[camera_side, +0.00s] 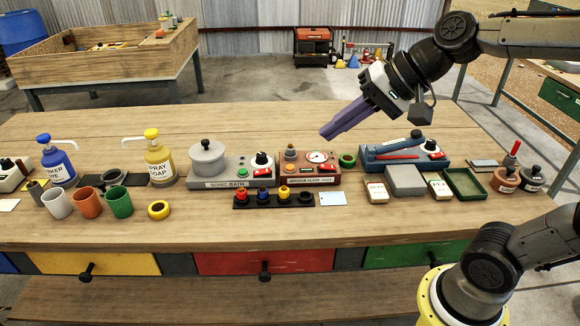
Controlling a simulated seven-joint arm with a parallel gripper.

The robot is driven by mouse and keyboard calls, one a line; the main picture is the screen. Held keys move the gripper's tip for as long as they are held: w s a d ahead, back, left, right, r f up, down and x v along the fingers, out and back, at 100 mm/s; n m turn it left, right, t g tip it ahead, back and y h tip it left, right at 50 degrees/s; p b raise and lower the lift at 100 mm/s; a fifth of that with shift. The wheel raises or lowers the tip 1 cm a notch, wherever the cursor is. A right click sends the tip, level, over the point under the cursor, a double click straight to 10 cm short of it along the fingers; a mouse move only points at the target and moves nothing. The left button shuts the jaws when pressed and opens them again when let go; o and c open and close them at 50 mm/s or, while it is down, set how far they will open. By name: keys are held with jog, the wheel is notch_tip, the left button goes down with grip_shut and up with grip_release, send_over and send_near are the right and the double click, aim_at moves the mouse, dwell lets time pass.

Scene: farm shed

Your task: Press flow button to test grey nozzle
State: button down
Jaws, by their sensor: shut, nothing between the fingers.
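The flow test unit (298,180) is a red-brown box near the middle of the bench, with a partly legible label on its front edge. It carries a round white gauge (317,157), a red switch (327,168) and a small brown-grey fitting (290,154) at its left. A green round part with a dark centre (347,160) is at its right; I cannot tell which part is the flow button. A dark nozzle-like piece (304,197) sits at the right end of a black rack; its grey is uncertain. My gripper (326,134), with long purple fingers, is shut and empty, above and behind the unit.
A sonic bath (230,182) stands left of the unit, and a blue device with a red lever (395,157) stands right. The rack (240,204) with coloured pieces and a pale card (333,199) lie in front. Bare bench (260,228) runs along the front.

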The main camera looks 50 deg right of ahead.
jog(key=w+d+m, duration=0.2)
jog(key=w+m, duration=0.2)
jog(key=w, duration=0.4)
jog(key=m, duration=0.8)
send_over(290, 168)
jog(key=d, duration=0.1)
notch_tip(290, 168, down, 13)
jog(key=shift+s+d, duration=0.2)
jog(key=shift+s, duration=0.05)
jog(key=shift+f, duration=4.35)
jog(key=shift+f, duration=0.2)
jog(key=shift+f, duration=0.2)
